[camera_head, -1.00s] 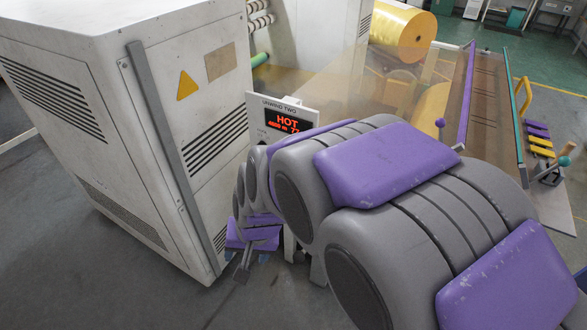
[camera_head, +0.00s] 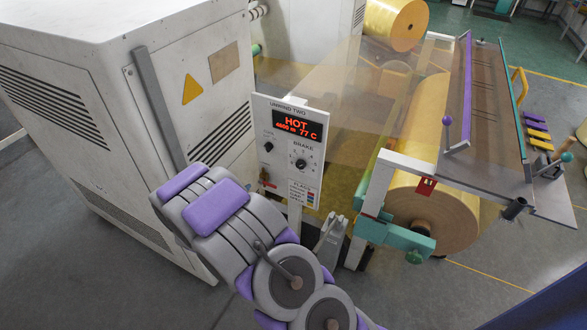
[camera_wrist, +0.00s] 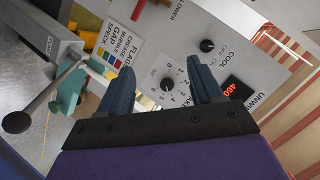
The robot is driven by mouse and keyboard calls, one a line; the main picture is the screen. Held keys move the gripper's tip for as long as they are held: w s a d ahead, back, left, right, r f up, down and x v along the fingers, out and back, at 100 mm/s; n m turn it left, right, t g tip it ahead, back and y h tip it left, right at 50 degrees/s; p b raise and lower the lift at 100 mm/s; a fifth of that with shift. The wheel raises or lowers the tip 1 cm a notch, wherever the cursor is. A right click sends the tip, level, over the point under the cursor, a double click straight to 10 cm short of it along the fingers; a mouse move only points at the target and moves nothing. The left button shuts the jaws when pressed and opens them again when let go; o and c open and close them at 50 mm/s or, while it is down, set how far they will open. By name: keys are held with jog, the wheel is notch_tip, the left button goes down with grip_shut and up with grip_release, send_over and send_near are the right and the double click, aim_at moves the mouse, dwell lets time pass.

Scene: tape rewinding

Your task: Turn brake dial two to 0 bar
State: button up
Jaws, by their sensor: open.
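The brake dial (camera_head: 301,164) is a small black knob on the white UNWIND TWO panel (camera_head: 262,112), under a red display reading HOT and 77 C. In the wrist view the panel appears rotated, and the brake dial (camera_wrist: 167,84) shows between my gripper's two blue-grey fingers. My gripper (camera_wrist: 160,66) is open and empty, with one finger on each side of the dial in the picture. I cannot tell the remaining gap in depth. The dial has a numbered scale, but its pointer setting is too small to read surely. In the head view my gripper cannot be clearly made out.
A second black knob, labelled COOL (camera_wrist: 207,46), sits beside the dial on the panel. A large white cabinet (camera_head: 100,110) stands left. A yellow roll (camera_head: 435,200) on a teal-ended frame (camera_head: 395,236) is at right. A purple-knobbed lever (camera_head: 448,132) stands beyond.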

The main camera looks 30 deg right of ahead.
jog(key=s+d+m+h, duration=0.2)
jog(key=s+d+h, duration=0.2)
jog(key=d+h, duration=0.15)
jog(key=t+b, duration=0.1)
jog(key=b, duration=0.2)
send_near(299, 167)
jog(key=x, duration=0.7)
jog(key=shift+w+d, duration=0.15)
jog(key=shift+d, duration=0.05)
jog(key=shift+w+d, duration=0.3)
jog(key=shift+d, duration=0.3)
jog(key=shift+a, duration=0.3)
jog(key=shift+c, duration=0.3)
jog(key=shift+r, duration=0.1)
jog(key=shift+c, duration=0.6)
jog(key=shift+d, duration=0.1)
jog(key=c, duration=0.9)
jog(key=shift+o, duration=0.2)
